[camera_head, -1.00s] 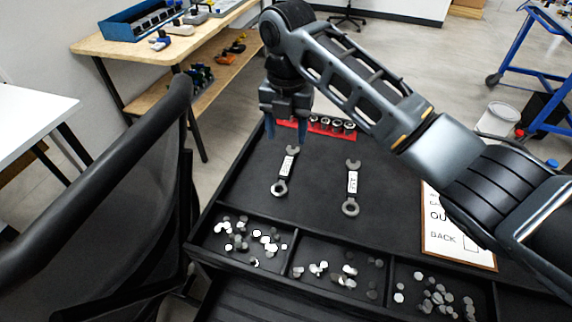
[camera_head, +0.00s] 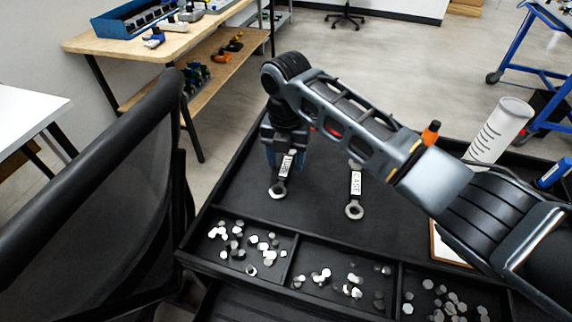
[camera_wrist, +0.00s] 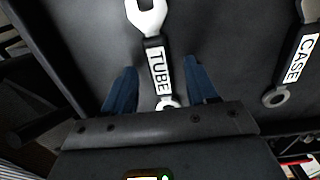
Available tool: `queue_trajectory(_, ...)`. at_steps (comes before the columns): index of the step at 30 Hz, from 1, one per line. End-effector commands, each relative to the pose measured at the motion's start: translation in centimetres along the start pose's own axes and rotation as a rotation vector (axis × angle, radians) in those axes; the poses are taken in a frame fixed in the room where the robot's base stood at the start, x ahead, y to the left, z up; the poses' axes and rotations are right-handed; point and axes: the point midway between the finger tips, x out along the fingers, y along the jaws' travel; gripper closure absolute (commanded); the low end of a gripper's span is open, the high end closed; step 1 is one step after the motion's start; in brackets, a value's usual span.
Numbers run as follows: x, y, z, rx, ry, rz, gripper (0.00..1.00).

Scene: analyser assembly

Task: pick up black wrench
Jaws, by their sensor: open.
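Two grey open-ended wrenches with white labels lie on the black tray surface. The wrench labelled TUBE (camera_head: 279,189) is at the left in the head view, and it shows at the centre in the wrist view (camera_wrist: 162,70). The wrench labelled CASE (camera_head: 355,190) lies to its right and is at the right edge in the wrist view (camera_wrist: 293,62). I cannot tell which one is meant by black. My gripper (camera_head: 284,163) is open over the TUBE wrench, with one blue finger on each side of its handle in the wrist view (camera_wrist: 159,72). The fingers' contact is not visible.
Compartments with silver nuts and bolts (camera_head: 333,279) line the tray's front. A chair (camera_head: 100,190) stands close on the left. A white cylinder (camera_head: 500,130) and an orange-topped bottle (camera_head: 431,132) are behind my arm. Red holder partly hidden.

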Motion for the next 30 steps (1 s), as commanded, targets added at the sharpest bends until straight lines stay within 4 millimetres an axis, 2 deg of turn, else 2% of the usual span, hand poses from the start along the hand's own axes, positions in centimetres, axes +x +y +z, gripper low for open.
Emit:
queue_trajectory(3,0.76,0.0,0.0,0.0,0.0,0.0,0.43)
queue_trajectory(10,0.84,0.02,0.01,0.0,-0.001,0.0,0.43)
queue_trajectory(27,0.8,0.02,0.01,0.0,-0.001,0.0,0.97)
queue_trajectory(30,0.8,0.02,0.01,0.0,-0.001,0.0,1.0)
